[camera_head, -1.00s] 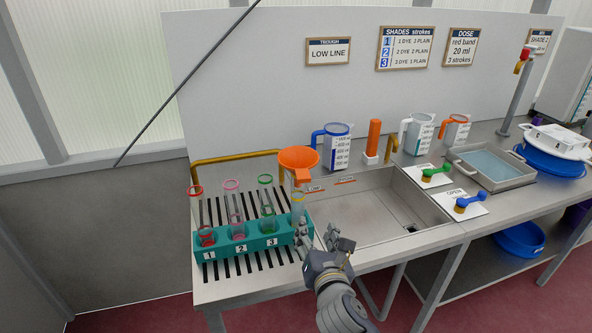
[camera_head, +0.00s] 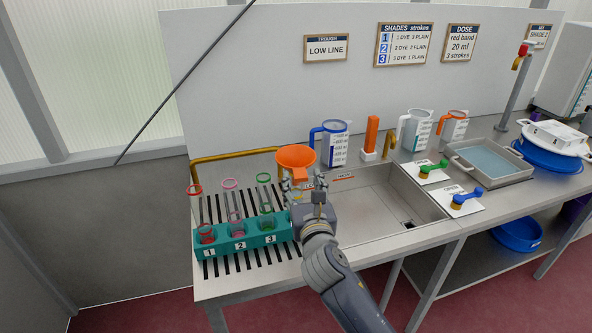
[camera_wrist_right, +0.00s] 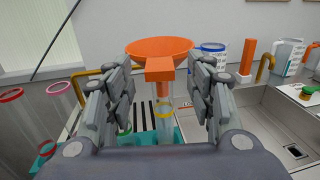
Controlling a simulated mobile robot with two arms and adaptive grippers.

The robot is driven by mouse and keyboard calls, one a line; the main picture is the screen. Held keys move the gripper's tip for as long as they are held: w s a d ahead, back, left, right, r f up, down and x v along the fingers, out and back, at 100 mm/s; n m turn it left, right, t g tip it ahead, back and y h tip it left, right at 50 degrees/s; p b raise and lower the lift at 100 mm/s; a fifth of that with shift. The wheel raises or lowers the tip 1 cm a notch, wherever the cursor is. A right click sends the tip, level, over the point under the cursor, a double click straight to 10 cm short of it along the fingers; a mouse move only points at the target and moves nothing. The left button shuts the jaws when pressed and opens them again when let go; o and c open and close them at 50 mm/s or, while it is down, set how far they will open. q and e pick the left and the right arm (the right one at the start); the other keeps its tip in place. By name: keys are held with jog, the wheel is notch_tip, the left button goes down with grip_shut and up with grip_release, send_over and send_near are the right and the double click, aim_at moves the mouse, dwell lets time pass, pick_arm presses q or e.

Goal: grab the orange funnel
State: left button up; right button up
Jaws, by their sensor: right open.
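The orange funnel (camera_head: 296,157) sits at the back of the drain board, left of the sink. It also shows in the right wrist view (camera_wrist_right: 160,62), where its bowl is above and beyond the fingertips and its square orange block faces me between the fingers. My right gripper (camera_head: 304,188) is open, just in front of and below the funnel's bowl, with a finger on each side of the block. I cannot tell whether the fingers touch it. Below the funnel is a clear tube with a yellow rim (camera_wrist_right: 165,110). My left gripper is not in view.
A teal rack (camera_head: 215,245) holds tubes with red, pink and green rims to the left. The sink (camera_head: 370,215) is to the right. A blue-handled jug (camera_head: 334,146), an orange upright piece (camera_head: 371,134) and more jugs stand behind it.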

aim_at(302, 180)
jog(key=shift+w+a+f, duration=0.1)
jog(key=shift+w+a, duration=0.05)
jog(key=shift+w, duration=0.7)
jog(key=shift+w+a, duration=0.15)
jog(key=shift+w, duration=0.7)
jog(key=shift+c, duration=0.6)
jog(key=c, duration=0.9)
jog(key=shift+c, duration=0.2)
